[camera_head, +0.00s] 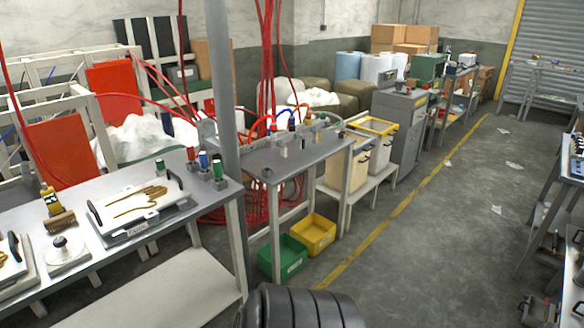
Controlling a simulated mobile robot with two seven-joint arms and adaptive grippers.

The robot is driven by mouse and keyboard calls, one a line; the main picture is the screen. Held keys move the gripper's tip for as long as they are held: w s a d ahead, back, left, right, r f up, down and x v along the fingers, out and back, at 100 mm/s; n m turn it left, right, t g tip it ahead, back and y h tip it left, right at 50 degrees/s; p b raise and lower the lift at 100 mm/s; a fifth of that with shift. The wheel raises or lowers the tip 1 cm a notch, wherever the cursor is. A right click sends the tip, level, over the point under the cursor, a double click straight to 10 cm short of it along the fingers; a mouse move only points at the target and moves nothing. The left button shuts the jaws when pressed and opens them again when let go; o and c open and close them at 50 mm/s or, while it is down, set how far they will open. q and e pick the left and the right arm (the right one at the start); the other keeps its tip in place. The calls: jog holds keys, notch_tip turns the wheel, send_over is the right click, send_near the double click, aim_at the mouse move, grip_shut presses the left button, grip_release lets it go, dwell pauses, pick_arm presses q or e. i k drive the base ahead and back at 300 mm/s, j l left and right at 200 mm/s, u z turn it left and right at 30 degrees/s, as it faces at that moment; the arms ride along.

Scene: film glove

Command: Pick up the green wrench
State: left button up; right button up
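I cannot make out a green wrench anywhere in this view. Small tools on the far benches are too small to tell apart. Neither of my grippers is in view. A dark, ribbed, rounded shape at the bottom centre edge may be part of my own body; no fingers show there.
A grey workbench (225,188) at left holds a tray with gloves (140,201) and coloured spools (203,159). A grey table (300,160) stands behind a post (222,90), with green (282,257) and yellow (315,234) bins below. The floor (440,230) at right is largely clear.

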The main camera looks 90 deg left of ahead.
aim_at(218, 172)
jog(key=u, duration=3.3)
jog(key=i+j+z, duration=0.15)
jog(key=i, duration=0.15)
jog(key=i+z, duration=0.1)
jog(key=i, duration=0.2)
